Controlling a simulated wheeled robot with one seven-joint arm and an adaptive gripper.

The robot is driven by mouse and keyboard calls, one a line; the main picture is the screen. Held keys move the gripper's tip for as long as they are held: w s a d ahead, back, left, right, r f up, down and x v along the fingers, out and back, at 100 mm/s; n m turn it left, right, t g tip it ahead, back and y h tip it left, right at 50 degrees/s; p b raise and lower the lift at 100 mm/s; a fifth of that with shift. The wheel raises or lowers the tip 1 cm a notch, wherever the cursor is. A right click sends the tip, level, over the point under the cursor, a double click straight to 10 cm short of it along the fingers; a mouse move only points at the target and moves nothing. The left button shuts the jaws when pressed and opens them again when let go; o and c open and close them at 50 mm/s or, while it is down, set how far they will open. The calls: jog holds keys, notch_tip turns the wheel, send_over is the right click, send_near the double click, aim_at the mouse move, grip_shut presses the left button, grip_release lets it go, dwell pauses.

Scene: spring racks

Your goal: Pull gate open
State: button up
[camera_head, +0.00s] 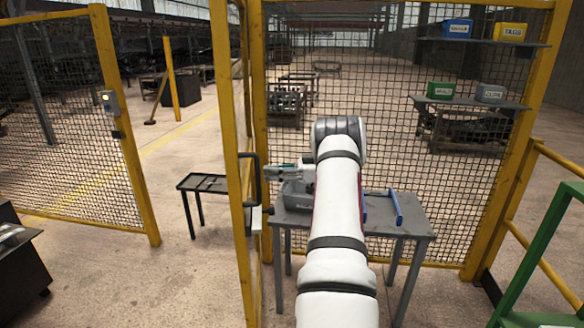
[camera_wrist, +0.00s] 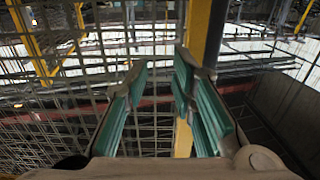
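The gate's yellow frame (camera_head: 231,130) stands near the middle of the head view, seen almost edge-on. A wide gap lies between it and the left fence panel. I cannot make out the handle there.
A grey table (camera_head: 415,225) with a grey case and blue-handled item stands under my arm. Mesh fencing (camera_head: 400,150) with shelves of small boxes is behind it. A small dark table (camera_head: 205,184) stands beyond the gap. A green frame (camera_head: 545,245) is at right.

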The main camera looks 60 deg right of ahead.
jog(key=s+d+b, duration=0.3)
jog(key=d, duration=0.4)
jog(key=shift+d, duration=0.15)
dwell(0.7)
dwell(1.0)
